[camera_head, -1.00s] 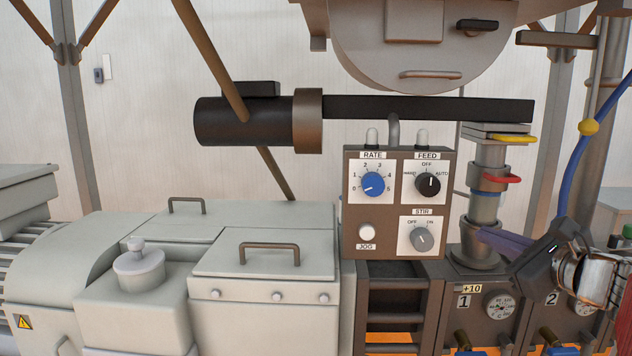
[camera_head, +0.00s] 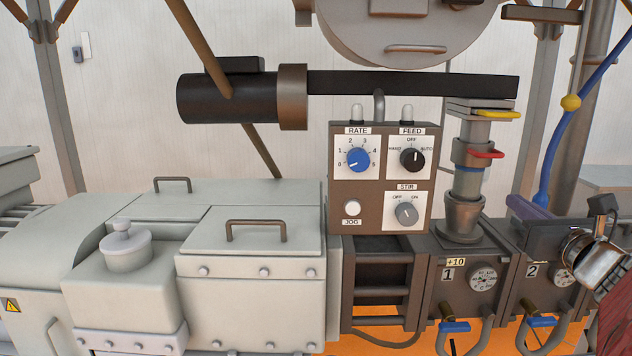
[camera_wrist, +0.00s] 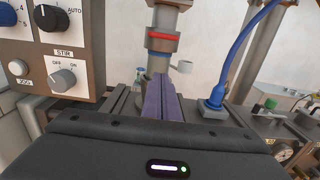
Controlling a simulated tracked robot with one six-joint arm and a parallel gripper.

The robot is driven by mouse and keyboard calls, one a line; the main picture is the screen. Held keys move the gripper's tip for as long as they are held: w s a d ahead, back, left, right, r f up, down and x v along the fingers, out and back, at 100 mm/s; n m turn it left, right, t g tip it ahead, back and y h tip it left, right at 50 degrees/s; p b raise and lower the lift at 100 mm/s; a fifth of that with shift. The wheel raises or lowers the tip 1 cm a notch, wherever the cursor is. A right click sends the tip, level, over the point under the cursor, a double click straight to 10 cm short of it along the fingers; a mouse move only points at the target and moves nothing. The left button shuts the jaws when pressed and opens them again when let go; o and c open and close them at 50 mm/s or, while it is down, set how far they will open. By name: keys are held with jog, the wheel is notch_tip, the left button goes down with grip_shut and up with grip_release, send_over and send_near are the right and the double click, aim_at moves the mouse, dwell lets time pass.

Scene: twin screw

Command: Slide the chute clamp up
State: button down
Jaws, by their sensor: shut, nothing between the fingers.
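The chute (camera_head: 467,185) is a grey vertical pipe standing on a flared brown base above barrel section 1. Its clamp (camera_head: 466,152) is a brown collar around the pipe with a red handle (camera_head: 487,154) pointing right. A blue band shows just below the collar. In the wrist view the red handle (camera_wrist: 163,36) faces me at top centre, with the blue band below. My gripper (camera_head: 510,201) has purple fingers, shut and empty, right of the chute and lower than the clamp. In the wrist view the fingers (camera_wrist: 159,88) point toward the chute's lower part. They are apart from the handle.
A yellow handle (camera_head: 496,114) sits at the chute's top, under the black feeder tube (camera_head: 412,84). The control box (camera_head: 380,178) stands left of the chute. A blue hose (camera_head: 557,150) rises at right. Valves with blue handles (camera_head: 455,326) line the front.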

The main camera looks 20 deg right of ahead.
aim_at(477, 154)
jog(key=w+d+r, duration=0.2)
jog(key=w+r, duration=0.2)
jog(key=w, duration=0.5)
jog(key=shift+d, duration=0.4)
jog(key=shift+s+r, duration=0.1)
jog(key=shift+r, duration=0.05)
